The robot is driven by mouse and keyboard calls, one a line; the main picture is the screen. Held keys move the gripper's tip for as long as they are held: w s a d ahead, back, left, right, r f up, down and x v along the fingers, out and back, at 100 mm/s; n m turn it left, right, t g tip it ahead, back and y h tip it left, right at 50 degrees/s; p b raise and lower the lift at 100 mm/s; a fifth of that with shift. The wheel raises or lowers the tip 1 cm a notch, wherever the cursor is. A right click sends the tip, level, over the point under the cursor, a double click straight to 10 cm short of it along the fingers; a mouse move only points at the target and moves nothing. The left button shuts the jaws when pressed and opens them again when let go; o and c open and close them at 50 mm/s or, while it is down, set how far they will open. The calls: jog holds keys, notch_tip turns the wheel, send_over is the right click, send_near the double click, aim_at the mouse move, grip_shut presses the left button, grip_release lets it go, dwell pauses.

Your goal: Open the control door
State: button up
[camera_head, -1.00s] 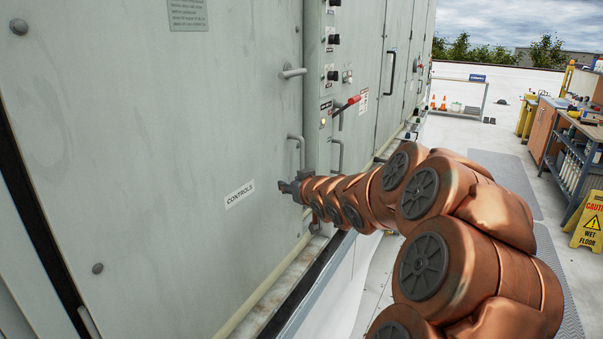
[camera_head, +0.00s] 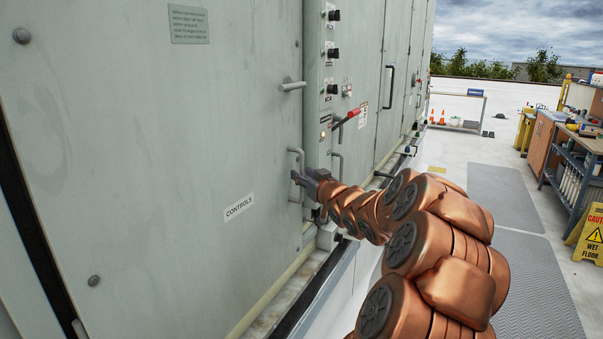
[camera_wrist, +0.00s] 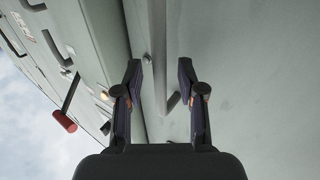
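The control door (camera_head: 160,150) is a large grey panel with a "CONTROLS" label (camera_head: 239,207); it looks shut. A vertical grey pull handle (camera_head: 301,160) stands near its right edge, with a latch lever (camera_head: 292,86) above it. My gripper (camera_head: 300,179) is at the handle's lower part in the head view; contact cannot be told. In the wrist view my gripper (camera_wrist: 160,75) is open, its two dark fingers spread. A short grey bar (camera_wrist: 173,102) shows between them, probably the handle or latch, and the fingers are not closed on it.
Right of the door is a panel with black knobs (camera_head: 333,53) and a red-gripped lever (camera_head: 346,119); the lever also shows in the wrist view (camera_wrist: 63,121). A pipe and ledge (camera_head: 268,318) run below. A yellow wet-floor sign (camera_head: 592,238) and workbench (camera_head: 573,165) stand right.

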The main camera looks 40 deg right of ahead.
jog(key=shift+w+d, duration=0.2)
jog(key=shift+w, duration=0.45)
grip_shut()
dwell(0.4)
